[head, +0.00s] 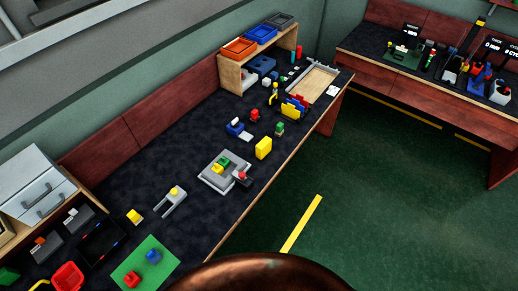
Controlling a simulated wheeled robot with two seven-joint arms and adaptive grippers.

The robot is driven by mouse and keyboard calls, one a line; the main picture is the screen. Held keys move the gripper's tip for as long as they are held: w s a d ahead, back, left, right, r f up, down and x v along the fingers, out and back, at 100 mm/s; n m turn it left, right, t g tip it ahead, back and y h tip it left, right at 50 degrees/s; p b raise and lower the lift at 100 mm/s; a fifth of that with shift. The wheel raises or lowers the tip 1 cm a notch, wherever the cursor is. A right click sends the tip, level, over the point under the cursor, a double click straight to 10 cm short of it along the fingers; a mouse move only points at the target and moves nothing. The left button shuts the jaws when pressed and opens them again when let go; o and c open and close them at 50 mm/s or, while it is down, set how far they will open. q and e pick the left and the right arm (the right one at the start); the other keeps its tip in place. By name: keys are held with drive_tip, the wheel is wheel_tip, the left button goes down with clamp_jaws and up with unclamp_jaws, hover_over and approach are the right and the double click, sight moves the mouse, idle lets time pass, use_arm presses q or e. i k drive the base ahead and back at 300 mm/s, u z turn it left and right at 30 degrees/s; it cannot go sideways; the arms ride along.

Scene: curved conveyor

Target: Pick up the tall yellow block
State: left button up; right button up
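A tall yellow block (263,148) stands upright on the dark tabletop (190,130), close to its front edge, right of the middle of the head view. It is uncovered and nothing touches it. Neither of my grippers is in the head view, so I cannot see how they stand relative to the block.
A grey fixture (222,172) with green and yellow pieces is left of the block. A small green piece (280,128) and a yellow rack (291,109) with blue and red parts stand behind it. A green plate (145,263) lies at lower left. Open floor lies right of the table.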

sight(264, 147)
drive_tip(key=u, duration=2.4)
drive_tip(key=k, duration=0.95)
drive_tip(key=z, duration=1.3)
drive_tip(key=i, duration=0.8)
